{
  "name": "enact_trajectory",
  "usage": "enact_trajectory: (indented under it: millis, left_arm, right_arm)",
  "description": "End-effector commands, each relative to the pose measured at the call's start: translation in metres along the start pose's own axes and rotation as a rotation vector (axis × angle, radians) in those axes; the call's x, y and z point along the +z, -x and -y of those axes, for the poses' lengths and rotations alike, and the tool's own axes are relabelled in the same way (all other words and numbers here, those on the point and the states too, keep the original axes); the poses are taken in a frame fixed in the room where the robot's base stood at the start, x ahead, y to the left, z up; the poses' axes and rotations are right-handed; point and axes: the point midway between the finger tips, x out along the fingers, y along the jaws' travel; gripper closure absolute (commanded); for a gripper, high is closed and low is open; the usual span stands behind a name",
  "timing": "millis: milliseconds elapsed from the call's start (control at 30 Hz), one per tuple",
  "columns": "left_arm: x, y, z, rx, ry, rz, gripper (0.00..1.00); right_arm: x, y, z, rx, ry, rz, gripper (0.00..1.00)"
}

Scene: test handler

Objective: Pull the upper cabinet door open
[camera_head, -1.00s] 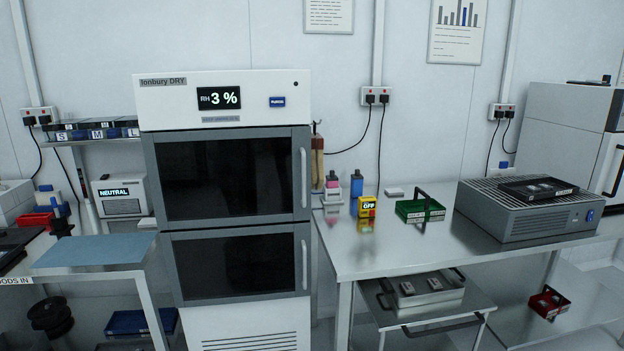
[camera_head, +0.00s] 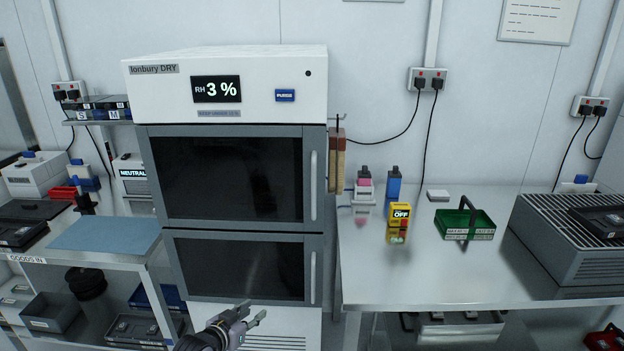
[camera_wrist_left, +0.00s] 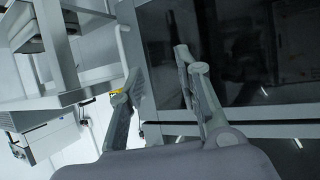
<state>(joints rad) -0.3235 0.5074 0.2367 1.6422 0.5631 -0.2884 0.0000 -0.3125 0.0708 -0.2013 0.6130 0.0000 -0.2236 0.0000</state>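The upper cabinet door (camera_head: 228,178) has a grey frame and dark glass, and it looks shut. Its pale vertical handle (camera_head: 313,185) is on the right side. The lower door (camera_head: 240,267), with a similar handle (camera_head: 313,278), sits below it and also looks shut. My left gripper (camera_head: 252,311) is low in front of the cabinet, below the lower door's glass, apart from both handles. The left wrist view shows its fingers (camera_wrist_left: 158,66) spread and empty, with dark glass beyond. My right gripper is not in view.
A steel bench (camera_head: 400,275) stands right of the cabinet, holding a yellow device (camera_head: 398,222), a green tray (camera_head: 466,224) and a grey vented unit (camera_head: 575,240). A brush (camera_head: 337,160) hangs at the cabinet's right side. A blue-topped table (camera_head: 107,233) stands left.

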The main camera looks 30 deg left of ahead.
Motion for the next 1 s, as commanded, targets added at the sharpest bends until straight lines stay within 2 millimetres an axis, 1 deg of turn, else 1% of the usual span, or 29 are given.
enact_trajectory:
  millis: [33,67,100,200,300,400,467,567,733,1000]
  left_arm:
    - [-0.067,0.014,-0.004,0.029,-0.007,-0.092,0.69]
    - [-0.098,0.021,-0.007,0.045,-0.007,-0.138,0.69]
    - [-0.135,0.033,-0.013,0.07,-0.011,-0.194,0.69]
    - [-0.208,0.062,-0.03,0.129,-0.024,-0.307,0.69]
    - [-0.253,0.086,-0.046,0.175,-0.038,-0.379,0.69]
    - [-0.275,0.099,-0.055,0.201,-0.046,-0.416,0.69]
    - [-0.281,0.101,-0.058,0.208,-0.048,-0.426,0.69]
    - [-0.286,0.097,-0.06,0.21,-0.047,-0.431,0.69]
    - [-0.297,0.077,-0.064,0.209,-0.047,-0.432,0.69]
    - [-0.314,0.037,-0.073,0.207,-0.046,-0.43,0.69]
  right_arm:
    - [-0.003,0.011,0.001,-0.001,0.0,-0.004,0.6]
    - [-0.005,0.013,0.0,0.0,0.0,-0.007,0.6]
    - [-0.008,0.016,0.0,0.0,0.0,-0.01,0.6]
    - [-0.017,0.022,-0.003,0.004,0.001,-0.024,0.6]
    - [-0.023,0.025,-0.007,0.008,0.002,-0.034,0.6]
    - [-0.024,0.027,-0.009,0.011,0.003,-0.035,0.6]
    - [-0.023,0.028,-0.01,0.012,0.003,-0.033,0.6]
    - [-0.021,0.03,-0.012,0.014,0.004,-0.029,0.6]
    - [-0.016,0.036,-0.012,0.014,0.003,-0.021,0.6]
    - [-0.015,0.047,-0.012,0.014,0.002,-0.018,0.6]
